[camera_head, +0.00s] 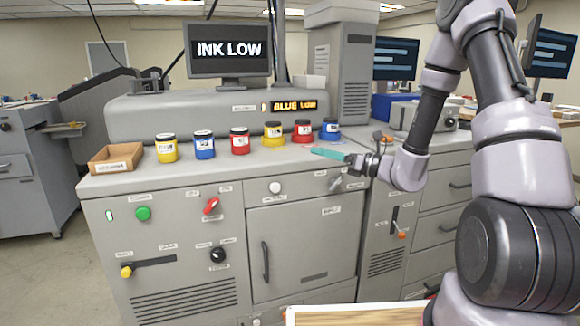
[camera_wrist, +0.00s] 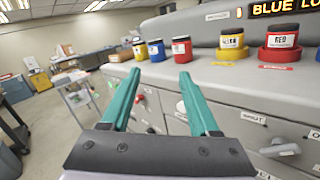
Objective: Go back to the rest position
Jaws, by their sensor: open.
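My gripper (camera_head: 330,153) is at the right front edge of the machine top in the head view, in front of the red and blue jars. Its two teal fingers also show in the wrist view (camera_wrist: 156,85), spread apart with nothing between them. The arm reaches in from the right. The grey machine (camera_head: 300,230) stands below and beyond the gripper. Whether the fingers touch the machine top cannot be told.
On the machine top stand yellow (camera_head: 166,148), blue (camera_head: 204,145) and red (camera_head: 240,141) jars, with more jars in coloured holders behind. A cardboard tray (camera_head: 116,158) is at left. The monitor (camera_head: 228,49) reads INK LOW; the display (camera_head: 294,105) reads BLUE LOW. Knobs and handles stick out in front.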

